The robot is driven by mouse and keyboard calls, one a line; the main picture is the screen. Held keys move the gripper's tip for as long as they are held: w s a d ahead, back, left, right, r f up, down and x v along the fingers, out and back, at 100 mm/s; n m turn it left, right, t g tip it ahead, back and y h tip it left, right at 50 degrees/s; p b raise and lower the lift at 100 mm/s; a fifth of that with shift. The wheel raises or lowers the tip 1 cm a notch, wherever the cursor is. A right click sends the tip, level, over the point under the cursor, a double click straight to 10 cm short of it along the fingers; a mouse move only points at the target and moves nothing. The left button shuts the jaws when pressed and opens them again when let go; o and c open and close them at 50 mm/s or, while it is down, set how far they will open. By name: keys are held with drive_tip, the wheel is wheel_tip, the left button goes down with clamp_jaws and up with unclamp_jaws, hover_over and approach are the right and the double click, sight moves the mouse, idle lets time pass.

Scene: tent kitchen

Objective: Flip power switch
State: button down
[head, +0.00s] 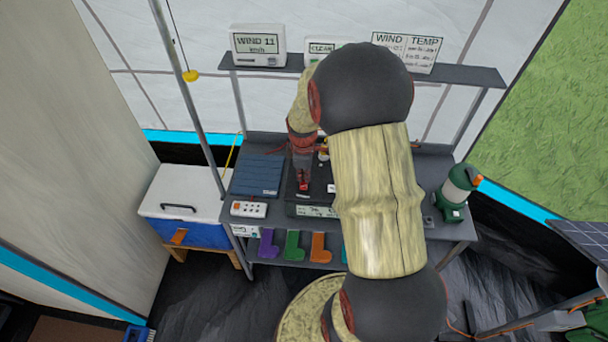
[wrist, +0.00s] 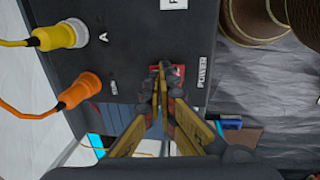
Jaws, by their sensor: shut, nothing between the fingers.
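The red power switch (wrist: 153,70) is on a black panel (wrist: 130,35) in the wrist view, beside the white POWER label (wrist: 202,72). My gripper (wrist: 163,72) is shut and empty. Its fingertips lie over the switch and cover most of it; I cannot tell whether they touch it or which way it is set. In the head view my arm hides part of the workbench and the switch cannot be made out clearly.
A yellow plug (wrist: 55,36) and an orange plug (wrist: 80,92) with cables stick out of the panel. The workbench also bears a white power strip (head: 248,209) and a green lantern (head: 455,193). A blue and white cooler (head: 185,205) stands to its left.

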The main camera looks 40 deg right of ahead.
drive_tip(key=shift+d+p, duration=0.1)
drive_tip(key=shift+p, duration=0.3)
drive_tip(key=p, duration=0.1)
drive_tip(key=g+y+p, duration=0.1)
drive_tip(key=shift+w+d+f+p, duration=0.15)
drive_tip(key=shift+w+f+p, duration=0.05)
drive_tip(key=shift+f+p, duration=0.15)
drive_tip(key=shift+f+g+y, duration=0.15)
drive_tip(key=shift+g+y, duration=0.15)
drive_tip(key=shift+y, duration=0.1)
drive_tip(key=shift+d, duration=0.1)
drive_tip(key=shift+s+f, duration=0.1)
drive_tip(key=shift+f, duration=0.1)
drive_tip(key=shift+a, duration=0.2)
drive_tip(key=shift+s+a+p, duration=0.45)
drive_tip(key=shift+s+a, duration=0.1)
drive_tip(key=shift+w+r, duration=0.1)
drive_tip(key=shift+r, duration=0.2)
wheel_tip(320, 180, up, 14)
drive_tip(key=w+d+p, duration=0.2)
drive_tip(key=p, duration=0.1)
drive_tip(key=shift+d, duration=0.3)
